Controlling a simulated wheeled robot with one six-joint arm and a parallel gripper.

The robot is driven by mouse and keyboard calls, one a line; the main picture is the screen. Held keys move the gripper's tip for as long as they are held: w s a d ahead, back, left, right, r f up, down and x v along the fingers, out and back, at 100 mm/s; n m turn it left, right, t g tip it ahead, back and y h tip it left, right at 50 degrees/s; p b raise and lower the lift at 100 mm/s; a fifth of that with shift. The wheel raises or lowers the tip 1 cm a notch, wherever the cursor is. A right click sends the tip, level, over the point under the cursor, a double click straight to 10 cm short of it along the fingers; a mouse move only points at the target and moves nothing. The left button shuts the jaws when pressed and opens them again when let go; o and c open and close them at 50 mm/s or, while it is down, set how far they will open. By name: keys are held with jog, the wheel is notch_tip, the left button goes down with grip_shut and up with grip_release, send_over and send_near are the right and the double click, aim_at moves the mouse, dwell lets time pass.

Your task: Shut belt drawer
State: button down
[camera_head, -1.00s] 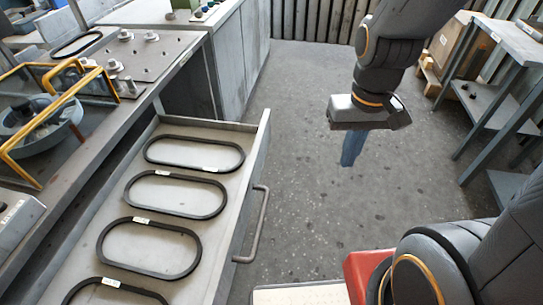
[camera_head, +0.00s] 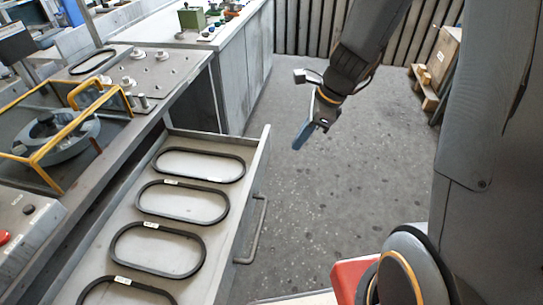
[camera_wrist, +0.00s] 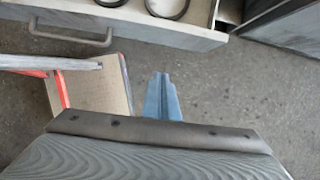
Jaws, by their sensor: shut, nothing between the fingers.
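The belt drawer (camera_head: 262,150) is pulled out from the bench in the head view, with several black oval belts (camera_head: 182,201) lying flat inside it. Its grey bar handle (camera_head: 258,232) is on the right-facing front. My gripper (camera_head: 301,134) has blue fingers, shut and empty. It hangs over the floor to the right of the drawer's far end, apart from it. In the wrist view the blue fingers (camera_wrist: 161,98) point toward the drawer front (camera_wrist: 160,33), with a gap of floor between. The handle (camera_wrist: 70,36) is at the upper left there.
A bench (camera_head: 172,72) with yellow rails and a round grey housing (camera_head: 62,140) stands left of the drawer. A grey cabinet (camera_head: 232,75) stands beyond it. A box on a pallet (camera_head: 424,88) is at the back right. The floor between is clear.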

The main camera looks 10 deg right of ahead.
jog(key=w+a+f, duration=0.3)
jog(key=a+f, duration=0.4)
jog(key=f, duration=0.2)
jog(key=shift+a+f+m, duration=0.15)
jog(key=shift+m, duration=0.15)
dwell(0.3)
